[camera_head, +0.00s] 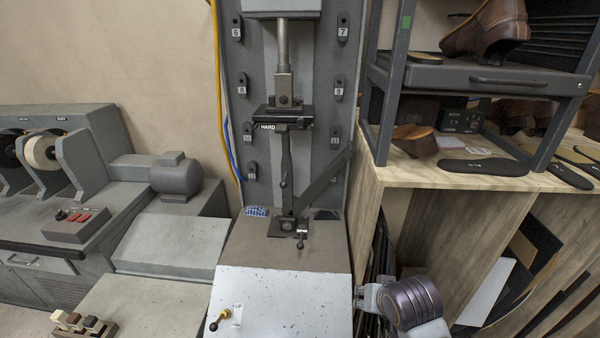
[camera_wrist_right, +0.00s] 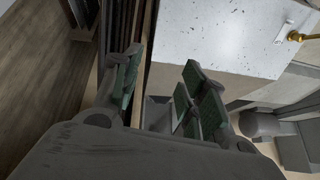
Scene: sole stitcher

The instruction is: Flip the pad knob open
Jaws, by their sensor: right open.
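The stitcher's dark pad block (camera_head: 285,117), labelled HARD, sits under the vertical ram (camera_head: 283,60). Small dark knobs show on the post below it: a ball-ended lever (camera_head: 283,184) and a knob (camera_head: 301,238) at the foot bracket. I cannot tell for sure which one is the pad knob. My right gripper (camera_head: 360,297) is low, beside the right edge of the white front panel, well below and to the right of these knobs. In the right wrist view its green-padded fingers (camera_wrist_right: 163,84) are apart with nothing between them. My left gripper is out of view.
A brass lever (camera_head: 217,319) marked UP sticks out of the speckled front panel (camera_head: 290,300); it also shows in the wrist view (camera_wrist_right: 297,36). A wooden shelf unit (camera_head: 365,200) with shoes stands close on the right. Grey machines (camera_head: 150,240) stand left.

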